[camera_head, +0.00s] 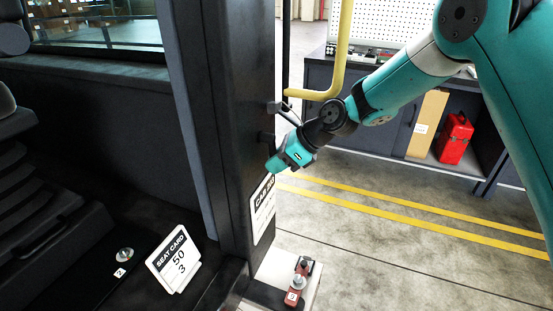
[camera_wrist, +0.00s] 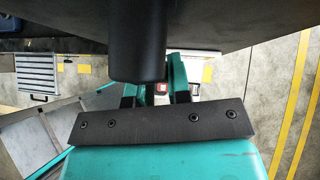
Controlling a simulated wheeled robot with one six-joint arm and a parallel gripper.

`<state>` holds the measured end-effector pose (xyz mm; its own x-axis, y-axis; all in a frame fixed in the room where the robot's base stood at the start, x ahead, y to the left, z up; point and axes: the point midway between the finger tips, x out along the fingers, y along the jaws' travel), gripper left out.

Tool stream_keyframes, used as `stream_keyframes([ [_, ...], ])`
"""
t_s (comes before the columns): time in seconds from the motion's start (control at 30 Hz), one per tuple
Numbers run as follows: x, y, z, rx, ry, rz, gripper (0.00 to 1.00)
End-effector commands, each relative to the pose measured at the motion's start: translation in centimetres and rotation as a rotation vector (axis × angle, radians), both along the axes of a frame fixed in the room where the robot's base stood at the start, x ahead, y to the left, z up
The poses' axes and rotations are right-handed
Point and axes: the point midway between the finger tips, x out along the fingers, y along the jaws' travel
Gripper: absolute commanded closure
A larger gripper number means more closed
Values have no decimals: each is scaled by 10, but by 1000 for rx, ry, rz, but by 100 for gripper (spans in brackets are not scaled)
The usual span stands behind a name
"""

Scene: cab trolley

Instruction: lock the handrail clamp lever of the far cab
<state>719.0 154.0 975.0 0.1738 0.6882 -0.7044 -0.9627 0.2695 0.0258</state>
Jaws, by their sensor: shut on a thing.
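My gripper (camera_head: 276,164) is beside the dark pillar (camera_head: 228,120) of the cab, just below the lower end of the yellow handrail (camera_head: 343,50). A small dark clamp fitting (camera_head: 272,107) sticks out of the pillar above it. In the wrist view, the teal fingers of my gripper (camera_wrist: 154,90) are closed around a dark part. A thick dark round bar (camera_wrist: 139,40), which looks like the clamp lever's grip, comes down in front of them. The fingers hide the exact contact, and the lever's angle cannot be told.
A white label (camera_head: 262,210) is on the pillar. A seat card (camera_head: 174,259) stands on the cab floor by a silver knob (camera_head: 125,254). A small red device (camera_head: 297,285) sits low beside the pillar. A workbench (camera_head: 390,130) with a red can (camera_head: 455,138) stands behind. Yellow-striped floor is clear.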

Motion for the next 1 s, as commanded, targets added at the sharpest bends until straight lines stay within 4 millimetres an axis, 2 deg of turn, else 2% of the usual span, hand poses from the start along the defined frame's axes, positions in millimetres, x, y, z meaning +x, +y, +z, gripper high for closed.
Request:
stream_keyframes([
  [0.13, -2, -1, -3, -2, 12, -1, 100],
  [0.17, -2, -1, -3, -2, 12, -1, 77],
  [0.2, -2, -1, -3, -2, 12, 1, 72],
  [0.53, -2, -3, 2, -1, 5, 0, 72],
  [0.9, -11, -44, 42, -1, 5, -3, 72],
  [1.0, -14, -50, 48, -1, 8, -1, 72],
])
